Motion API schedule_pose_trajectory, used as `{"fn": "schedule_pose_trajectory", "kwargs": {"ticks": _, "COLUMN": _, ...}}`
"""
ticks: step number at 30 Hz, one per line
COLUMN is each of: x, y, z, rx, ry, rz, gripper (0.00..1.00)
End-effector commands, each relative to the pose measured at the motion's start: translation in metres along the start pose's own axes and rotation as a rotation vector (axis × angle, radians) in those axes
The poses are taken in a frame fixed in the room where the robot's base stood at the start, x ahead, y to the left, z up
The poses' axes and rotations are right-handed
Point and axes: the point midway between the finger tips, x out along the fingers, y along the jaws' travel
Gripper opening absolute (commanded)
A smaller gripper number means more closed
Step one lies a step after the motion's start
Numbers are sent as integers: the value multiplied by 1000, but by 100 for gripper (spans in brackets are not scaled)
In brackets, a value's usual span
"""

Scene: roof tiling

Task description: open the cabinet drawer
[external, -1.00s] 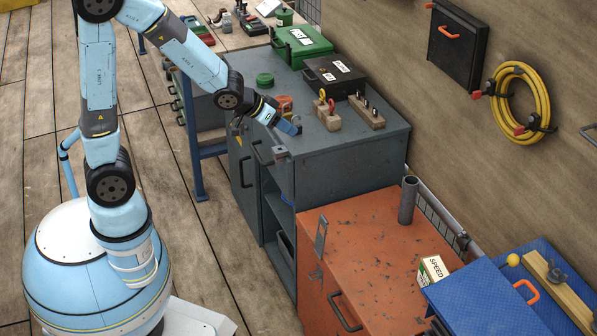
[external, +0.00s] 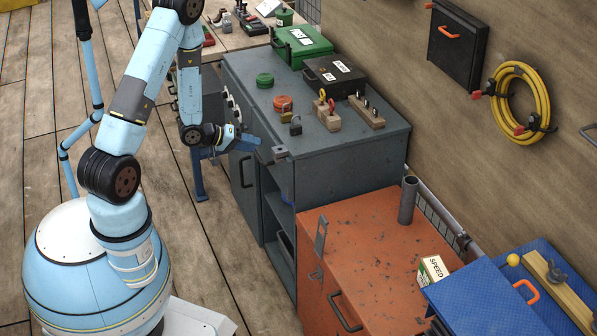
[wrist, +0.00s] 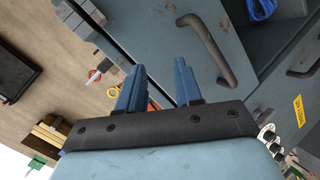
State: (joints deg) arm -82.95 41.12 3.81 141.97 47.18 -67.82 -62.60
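The grey cabinet (external: 345,150) stands in the middle of the external view, its drawer front facing my arm. In the wrist view the grey drawer front (wrist: 160,35) has a dark bar handle (wrist: 207,50), and the front looks flush. My gripper (external: 262,154) is at the cabinet's upper front edge and hides the drawer handle in the external view. In the wrist view my gripper's two blue fingers (wrist: 158,82) are spread apart with nothing held. The handle lies to the right of both fingers, not between them. The depth gap to it is unclear.
A second handle (wrist: 303,70) shows at the right of the wrist view. An open shelf bay with blue cord (wrist: 260,9) adjoins the drawer. An orange cabinet (external: 380,260) stands nearer. A padlock (external: 295,125) and several items stand on the grey top. Wooden floor (external: 190,240) before the fronts is clear.

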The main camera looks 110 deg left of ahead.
Motion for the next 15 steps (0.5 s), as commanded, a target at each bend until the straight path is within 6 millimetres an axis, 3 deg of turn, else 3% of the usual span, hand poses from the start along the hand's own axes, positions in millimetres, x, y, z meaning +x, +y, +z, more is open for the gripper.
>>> {"fn": "schedule_pose_trajectory", "kwargs": {"ticks": 1, "x": -7, "y": -19, "z": -1, "rx": -60, "ry": 15, "rz": 12, "gripper": 35}}
{"fn": "schedule_pose_trajectory", "kwargs": {"ticks": 6, "x": -30, "y": -65, "z": -2, "rx": -259, "ry": 76, "rz": 93, "gripper": 35}}
{"fn": "schedule_pose_trajectory", "kwargs": {"ticks": 10, "x": -48, "y": -91, "z": 0, "rx": -387, "ry": 120, "rz": 153, "gripper": 35}}
{"fn": "schedule_pose_trajectory", "kwargs": {"ticks": 15, "x": -63, "y": -108, "z": 2, "rx": -484, "ry": 155, "rz": 205, "gripper": 35}}
